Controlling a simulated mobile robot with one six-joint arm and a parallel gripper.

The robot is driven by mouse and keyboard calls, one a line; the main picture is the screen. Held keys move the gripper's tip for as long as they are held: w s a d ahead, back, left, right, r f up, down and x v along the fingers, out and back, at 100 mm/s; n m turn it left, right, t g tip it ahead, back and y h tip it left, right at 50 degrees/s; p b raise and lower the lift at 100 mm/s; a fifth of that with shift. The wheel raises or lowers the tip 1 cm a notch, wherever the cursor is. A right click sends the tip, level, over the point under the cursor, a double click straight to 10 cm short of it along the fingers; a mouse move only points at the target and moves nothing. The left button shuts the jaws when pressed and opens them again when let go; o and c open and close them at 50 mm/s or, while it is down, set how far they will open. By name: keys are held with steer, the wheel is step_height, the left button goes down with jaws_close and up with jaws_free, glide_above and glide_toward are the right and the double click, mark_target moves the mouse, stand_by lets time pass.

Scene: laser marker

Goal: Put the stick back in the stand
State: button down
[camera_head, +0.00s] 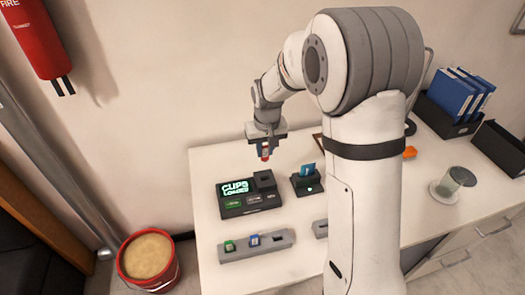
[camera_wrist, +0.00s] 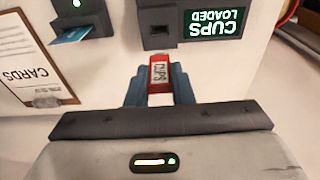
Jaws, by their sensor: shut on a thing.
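My gripper (camera_head: 265,147) is shut on a red stick (camera_head: 265,155) with a white label, held in the air above the back of the table. In the wrist view the stick (camera_wrist: 160,73) sits between the two blue-grey fingers and its label reads CUPS. The grey stand (camera_head: 262,254) lies at the table's front left. It holds a green stick (camera_head: 230,246) at its left and a blue stick (camera_head: 254,240) in the middle. The slot at its right end (camera_head: 278,238) looks dark and empty. The stick is well apart from the stand.
A black device (camera_head: 235,208) with a lit CUPS LOADED display stands between gripper and stand; its port (camera_wrist: 158,30) looks empty. A card reader (camera_head: 304,188) holds a blue card. A clipboard (camera_wrist: 30,60) lies beside it. A glass (camera_head: 452,182) and binders (camera_head: 455,95) stand at right.

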steer(key=s+d+b, duration=0.1)
steer(key=s+b, duration=0.1)
steer(key=s, duration=0.8)
steer(key=shift+d, duration=0.15)
stand_by(0.4)
steer(key=shift+s, duration=0.1)
steer(key=s+d, duration=0.1)
steer(key=s, duration=0.9)
steer(key=shift+d, duration=0.2)
steer(key=shift+s, duration=0.1)
stand_by(0.4)
steer(key=shift+f+b, duration=4)
steer(key=shift+f, duration=0.55)
steer(key=shift+f+b, duration=1.05)
steer(key=shift+f, duration=0.25)
